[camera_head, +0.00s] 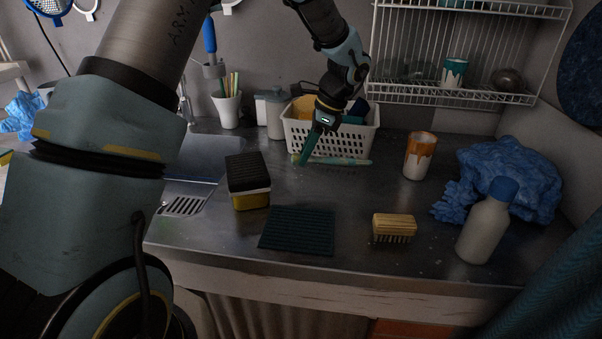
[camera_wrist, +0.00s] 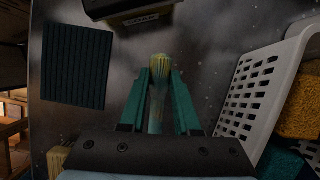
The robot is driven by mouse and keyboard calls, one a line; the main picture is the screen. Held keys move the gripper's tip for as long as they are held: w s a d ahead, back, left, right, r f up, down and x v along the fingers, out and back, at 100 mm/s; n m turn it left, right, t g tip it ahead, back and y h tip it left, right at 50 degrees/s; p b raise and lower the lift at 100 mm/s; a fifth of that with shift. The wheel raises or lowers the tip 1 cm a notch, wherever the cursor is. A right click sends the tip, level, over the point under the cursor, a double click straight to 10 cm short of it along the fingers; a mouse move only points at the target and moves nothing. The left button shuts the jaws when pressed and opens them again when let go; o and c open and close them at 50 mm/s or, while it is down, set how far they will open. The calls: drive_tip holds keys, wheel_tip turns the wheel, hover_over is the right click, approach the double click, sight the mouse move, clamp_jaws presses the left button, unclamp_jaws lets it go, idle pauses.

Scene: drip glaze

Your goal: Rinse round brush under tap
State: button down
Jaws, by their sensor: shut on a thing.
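The round brush (camera_head: 345,161) has a pale teal handle and lies roughly level in front of the white basket, on or just above the counter; I cannot tell which. My gripper (camera_head: 301,160) points down and is shut on the brush near its bristle end. In the wrist view the yellowish bristles (camera_wrist: 158,66) show just beyond the two green fingers (camera_wrist: 158,95), with the brush between them. The tap (camera_head: 185,98) is mostly hidden behind my arm. The sink (camera_head: 203,158) is at the left, also partly covered by my arm.
A black-topped yellow block (camera_head: 248,182) stands between brush and sink. The white basket (camera_head: 330,137) is close behind my gripper. A dark ribbed mat (camera_head: 298,230), wooden brush (camera_head: 394,227), glazed cup (camera_head: 420,156), bottle (camera_head: 486,225) and blue cloth (camera_head: 510,170) lie around. The mid-counter is clear.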

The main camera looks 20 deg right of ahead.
sight(300, 185)
drive_tip(key=shift+f+p, duration=1)
drive_tip(key=shift+f, duration=2.1)
drive_tip(key=shift+f, duration=0.1)
drive_tip(key=c, duration=0.6)
unclamp_jaws()
